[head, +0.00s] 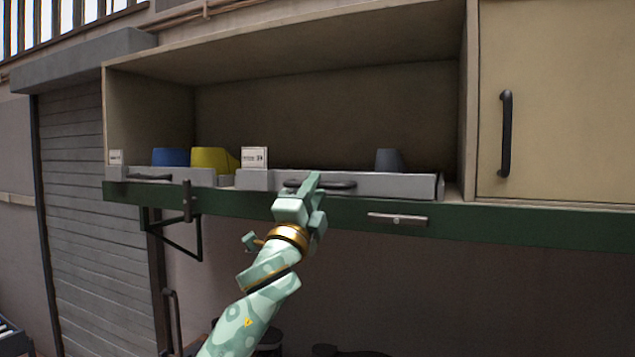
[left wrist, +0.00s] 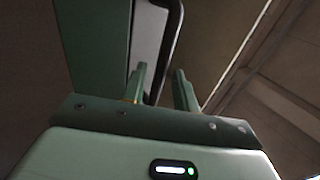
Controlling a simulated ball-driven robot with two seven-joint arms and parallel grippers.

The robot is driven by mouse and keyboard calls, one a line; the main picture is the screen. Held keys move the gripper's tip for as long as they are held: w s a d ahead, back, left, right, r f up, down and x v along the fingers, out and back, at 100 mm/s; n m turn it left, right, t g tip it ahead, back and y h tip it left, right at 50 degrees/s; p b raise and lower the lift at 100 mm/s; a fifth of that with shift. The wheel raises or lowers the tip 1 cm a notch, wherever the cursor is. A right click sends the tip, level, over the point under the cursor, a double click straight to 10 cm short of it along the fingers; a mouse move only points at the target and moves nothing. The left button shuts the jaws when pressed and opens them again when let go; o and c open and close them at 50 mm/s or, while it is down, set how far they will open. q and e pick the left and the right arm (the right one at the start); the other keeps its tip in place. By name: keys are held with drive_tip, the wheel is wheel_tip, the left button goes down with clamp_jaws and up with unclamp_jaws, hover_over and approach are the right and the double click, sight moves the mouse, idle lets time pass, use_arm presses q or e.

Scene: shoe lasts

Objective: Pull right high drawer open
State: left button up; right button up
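The right high drawer (head: 405,185) is a shallow grey tray-like drawer on the shelf of the open cabinet. Its dark bar handle (head: 340,184) runs along its front. How far the drawer stands out is hard to tell. My left gripper (head: 314,182) is at the left part of this handle and hides some of it. In the left wrist view, the two green fingers (left wrist: 161,88) are apart, and the dark handle (left wrist: 170,45) runs down between them. Contact with the handle cannot be told. My right gripper is not in view.
A second grey drawer (head: 205,177) with its own handle sits at left. A blue bin (head: 169,157), a yellow bin (head: 210,160), a white card (head: 254,157) and a grey bin (head: 389,160) show above the drawers. A closed cabinet door (head: 560,110) is at right.

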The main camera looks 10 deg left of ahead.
use_arm(q)
drive_tip(key=shift+x, duration=1)
drive_tip(key=shift+c, duration=0.2)
clamp_jaws()
drive_tip(key=shift+f, duration=0.1)
